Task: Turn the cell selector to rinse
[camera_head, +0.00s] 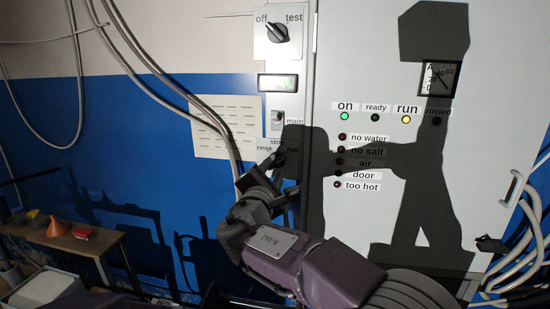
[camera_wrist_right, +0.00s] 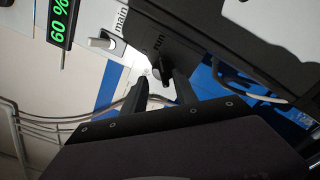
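The cell selector is a small dark knob under the "main" switch on the narrow grey panel, with the labels stop, rinse (camera_head: 265,149) and run around it. In the head view my right gripper (camera_head: 262,177) reaches up to it and, with its shadow, mostly hides it. In the right wrist view the selector (camera_wrist_right: 161,68) shows just ahead of the fingertips, close to the "run" label. My right gripper (camera_wrist_right: 162,88) has its two fingers apart. I cannot tell whether they touch the knob, nor which label it points to. My left gripper is not in view.
Above are the off/test knob (camera_head: 279,33), the green display (camera_head: 278,82) and the main switch (camera_head: 278,118). On the cabinet door (camera_head: 500,110) the green "on" lamp (camera_head: 345,116) and yellow "run" lamp (camera_head: 406,119) glow. Cables (camera_head: 190,95) hang left of the panel.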

